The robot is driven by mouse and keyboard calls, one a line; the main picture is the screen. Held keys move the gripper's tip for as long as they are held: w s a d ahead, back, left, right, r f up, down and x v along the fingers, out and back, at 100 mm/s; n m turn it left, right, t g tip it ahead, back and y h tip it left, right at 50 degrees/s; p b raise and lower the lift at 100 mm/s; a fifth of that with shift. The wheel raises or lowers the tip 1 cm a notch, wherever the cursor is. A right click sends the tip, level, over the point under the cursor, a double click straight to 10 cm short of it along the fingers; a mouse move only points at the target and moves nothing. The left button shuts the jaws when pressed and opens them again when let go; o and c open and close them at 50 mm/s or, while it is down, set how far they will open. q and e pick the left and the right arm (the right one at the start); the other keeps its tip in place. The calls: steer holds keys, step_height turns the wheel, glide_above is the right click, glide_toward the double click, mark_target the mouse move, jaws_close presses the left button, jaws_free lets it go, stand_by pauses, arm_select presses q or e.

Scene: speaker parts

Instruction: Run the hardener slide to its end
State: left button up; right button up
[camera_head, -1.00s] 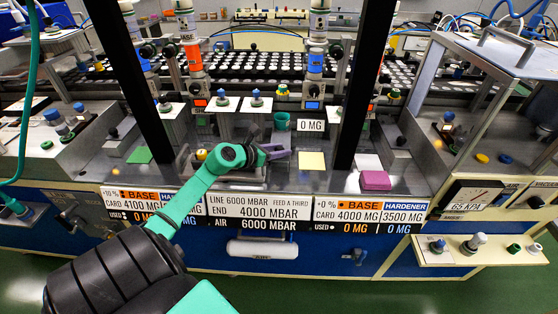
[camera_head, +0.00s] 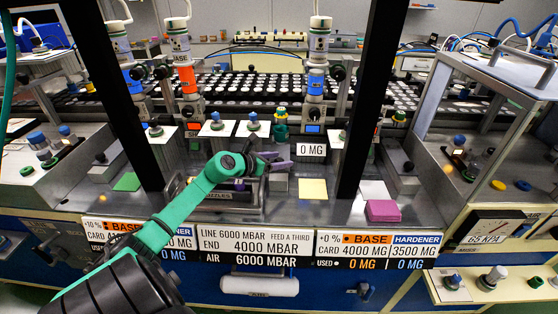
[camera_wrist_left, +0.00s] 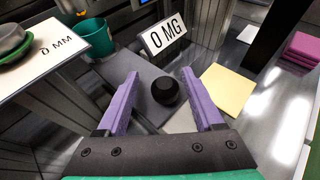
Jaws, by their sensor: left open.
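My left gripper (camera_head: 277,161) reaches over the middle of the bench. In the left wrist view its purple fingers (camera_wrist_left: 160,75) are apart, with a round black knob (camera_wrist_left: 165,91) visible between and beyond them. The knob stands on a flat grey plate (camera_wrist_left: 140,72); I cannot tell whether the fingers touch it. No slide is labelled hardener, so I cannot tell whether this knob belongs to it. A dispensing column with a blue band (camera_head: 316,83) stands behind the gripper, and one with an orange band (camera_head: 187,80) is to its left. My right gripper is out of view.
A green cup (camera_wrist_left: 92,38) and a 0 MG sign (camera_wrist_left: 164,35) stand beyond the knob. A yellow pad (camera_head: 313,189) lies right of the gripper, a magenta stack (camera_head: 382,211) farther right. Dark posts rise on both sides. Label cards (camera_head: 265,241) line the front edge.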

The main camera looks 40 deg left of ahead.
arm_select(q)
steer(key=shift+s+d, duration=0.1)
steer(key=shift+s, duration=0.35)
steer(key=v, duration=1.3)
steer(key=shift+s+r+b, duration=0.25)
steer(key=shift+s+b, duration=0.05)
steer(key=shift+b, duration=0.05)
